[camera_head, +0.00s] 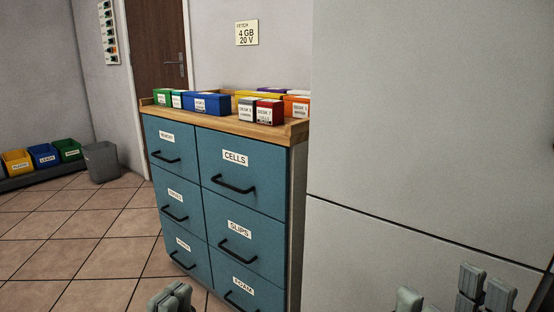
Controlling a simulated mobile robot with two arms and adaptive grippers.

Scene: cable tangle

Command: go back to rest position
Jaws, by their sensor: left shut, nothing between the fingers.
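My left gripper (172,298) shows at the bottom edge, in front of the blue drawer cabinet (193,185). Its fingertips are together with nothing between them, and the rest of it is below the picture. Grey parts of my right gripper (450,296) show at the bottom right, in front of a pale grey panel. Neither gripper appears to touch the cabinet.
The cabinet's labelled drawers look shut; a wooden top (225,122) carries several coloured bins and two small boxes. A large pale panel (430,130) fills the right side. Far left are a grey waste bin (102,162) and coloured bins. Tiled floor (75,240) at left is clear.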

